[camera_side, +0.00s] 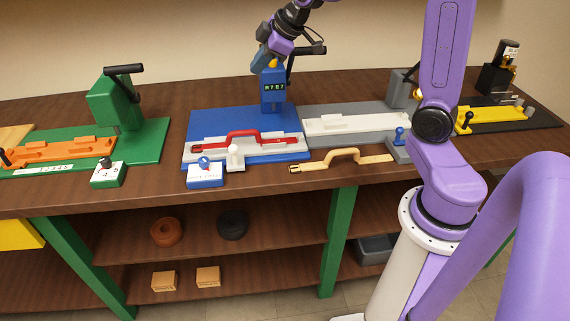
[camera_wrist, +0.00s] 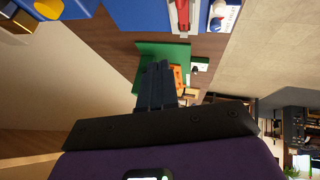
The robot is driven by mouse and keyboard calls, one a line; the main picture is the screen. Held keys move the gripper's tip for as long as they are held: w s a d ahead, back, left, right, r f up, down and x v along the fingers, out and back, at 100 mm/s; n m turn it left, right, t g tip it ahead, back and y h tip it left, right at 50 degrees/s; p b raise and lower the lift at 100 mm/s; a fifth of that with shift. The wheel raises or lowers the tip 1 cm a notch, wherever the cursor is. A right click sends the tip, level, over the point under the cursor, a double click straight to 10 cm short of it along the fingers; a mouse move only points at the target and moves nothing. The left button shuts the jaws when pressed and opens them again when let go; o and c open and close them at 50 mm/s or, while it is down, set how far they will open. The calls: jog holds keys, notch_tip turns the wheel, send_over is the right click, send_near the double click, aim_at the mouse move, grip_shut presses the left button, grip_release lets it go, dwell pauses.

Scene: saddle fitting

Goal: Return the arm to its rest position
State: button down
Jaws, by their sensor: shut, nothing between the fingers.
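My gripper (camera_wrist: 157,68) is shut and empty, its dark fingers pressed together in the wrist view. In the side view, my gripper (camera_side: 261,60) is small and partly hard to make out, close to the top of the blue press (camera_side: 273,90); I cannot tell whether they touch. My purple arm reaches in from the right and bends out at the top edge. Below, a red handled part (camera_side: 258,134) lies in the pale fixture on the blue base plate (camera_side: 207,123).
A green station (camera_side: 113,102) with an orange fixture stands left. A grey station (camera_side: 330,112) and a black-and-yellow station (camera_side: 492,117) stand right. A tan handled part (camera_side: 340,158) lies near the front edge. The shelf below holds rings (camera_side: 166,232) and small boxes (camera_side: 208,276).

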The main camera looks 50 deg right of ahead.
jog(key=s+a+f+n+g, duration=0.15)
jog(key=s+a, duration=0.25)
jog(key=s, duration=0.4)
jog(key=s+a+f+g, duration=0.2)
jog(key=s+a, duration=0.2)
jog(key=s, duration=0.3)
jog(key=s+a+f+n+g, duration=0.1)
jog(key=s+a+f+g, duration=0.1)
jog(key=s+a, duration=0.45)
jog(key=s+d+f+g+h, duration=0.1)
jog(key=s+d, duration=0.3)
jog(key=s, duration=0.7)
jog(key=shift+s+d+f+n+h, duration=0.15)
jog(key=shift+d+f+n+h, duration=0.2)
jog(key=shift+d+f, duration=0.1)
